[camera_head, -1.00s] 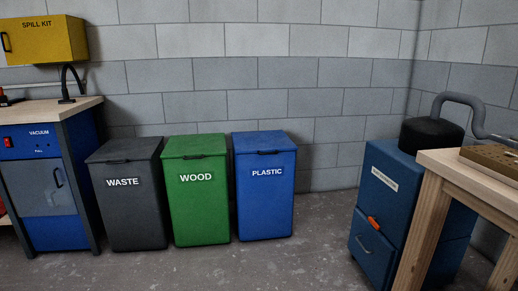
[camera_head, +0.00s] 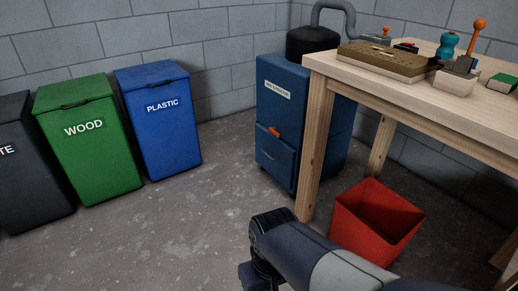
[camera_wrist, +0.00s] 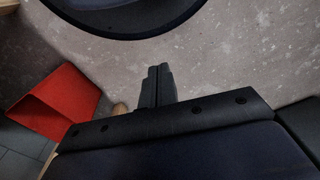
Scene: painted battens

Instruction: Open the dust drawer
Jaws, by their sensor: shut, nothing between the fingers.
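The blue dust collector (camera_head: 283,101) stands against the back wall, partly behind a wooden table leg. Its dust drawer (camera_head: 276,158) is the lower front panel and looks shut, with a small handle on its face. An orange latch (camera_head: 274,132) sits at the drawer's top edge. My arm reaches in from the bottom of the head view, well in front of the drawer and apart from it. My gripper (camera_wrist: 158,70) shows in the wrist view with its two dark fingers together and nothing between them. The drawer does not show in the wrist view.
A red bin (camera_head: 375,220) stands on the floor under the wooden table (camera_head: 425,97), right of the table leg (camera_head: 314,150). It also shows in the wrist view (camera_wrist: 62,98). Green (camera_head: 90,140) and blue (camera_head: 160,120) bins stand at left. The floor before the drawer is clear.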

